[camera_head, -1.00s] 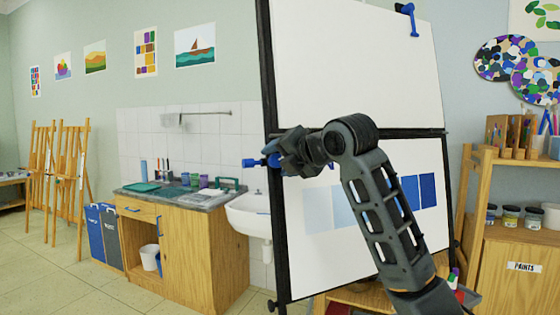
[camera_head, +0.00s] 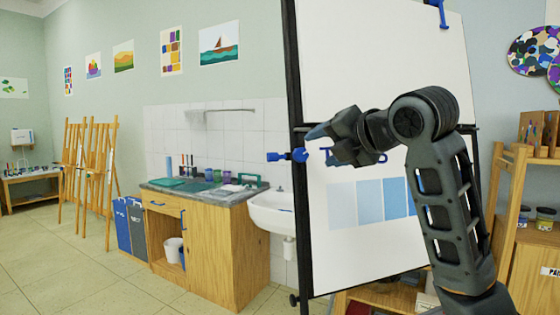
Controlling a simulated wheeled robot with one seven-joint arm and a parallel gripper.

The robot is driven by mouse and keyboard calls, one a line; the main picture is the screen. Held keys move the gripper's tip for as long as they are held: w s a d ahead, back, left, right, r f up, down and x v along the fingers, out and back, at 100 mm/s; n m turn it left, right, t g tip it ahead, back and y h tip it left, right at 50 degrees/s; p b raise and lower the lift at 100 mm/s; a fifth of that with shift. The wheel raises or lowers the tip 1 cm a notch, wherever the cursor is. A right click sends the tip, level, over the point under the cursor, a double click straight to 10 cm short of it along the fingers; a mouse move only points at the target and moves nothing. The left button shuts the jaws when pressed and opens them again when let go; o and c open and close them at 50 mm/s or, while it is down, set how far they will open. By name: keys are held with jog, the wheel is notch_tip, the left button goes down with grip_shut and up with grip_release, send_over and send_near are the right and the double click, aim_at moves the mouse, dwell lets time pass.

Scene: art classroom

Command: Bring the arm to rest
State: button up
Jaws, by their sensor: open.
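My gripper (camera_head: 322,143) is at the end of my dark grey arm, pointing left in front of the large easel board. Its jaws are open and I see nothing held between them. A blue clamp knob (camera_head: 287,156) sits on the left edge of the easel frame, just left of the gripper and apart from it in the picture. The board (camera_head: 375,70) carries white sheets. The lower sheet (camera_head: 325,245) has a row of blue swatches and lettering, partly hidden by my arm.
A wooden sink cabinet (camera_head: 213,255) with a white basin (camera_head: 272,212) stands left of the board. Blue and grey bins (camera_head: 131,228) and wooden easels (camera_head: 92,180) are farther left. A paint shelf (camera_head: 537,270) is at the right. The floor at the left is open.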

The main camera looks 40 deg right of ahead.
jog(key=shift+f, duration=0.1)
jog(key=w+a+f+m+t+y, duration=0.1)
jog(key=a+f+m, duration=0.35)
jog(key=f, duration=0.25)
jog(key=a+f+m+t+y, duration=0.1)
jog(key=a+f+m, duration=0.35)
jog(key=f, duration=0.35)
jog(key=s+a+f+m, duration=0.4)
jog(key=a+f, duration=0.1)
jog(key=f, duration=0.2)
jog(key=s+a+f+m, duration=0.3)
jog(key=s+a+f, duration=0.1)
jog(key=f, duration=0.3)
jog(key=s+a+f+m+g, duration=0.1)
jog(key=s+a+f+m, duration=0.2)
jog(key=s, duration=0.4)
jog(key=s+a+f+m, duration=0.2)
jog(key=s+f, duration=0.2)
jog(key=s, duration=0.3)
jog(key=s+a+m+y, duration=0.1)
jog(key=s+m, duration=0.1)
jog(key=s, duration=1.5)
jog(key=shift+s+r+g, duration=0.3)
jog(key=shift+s+r, duration=0.1)
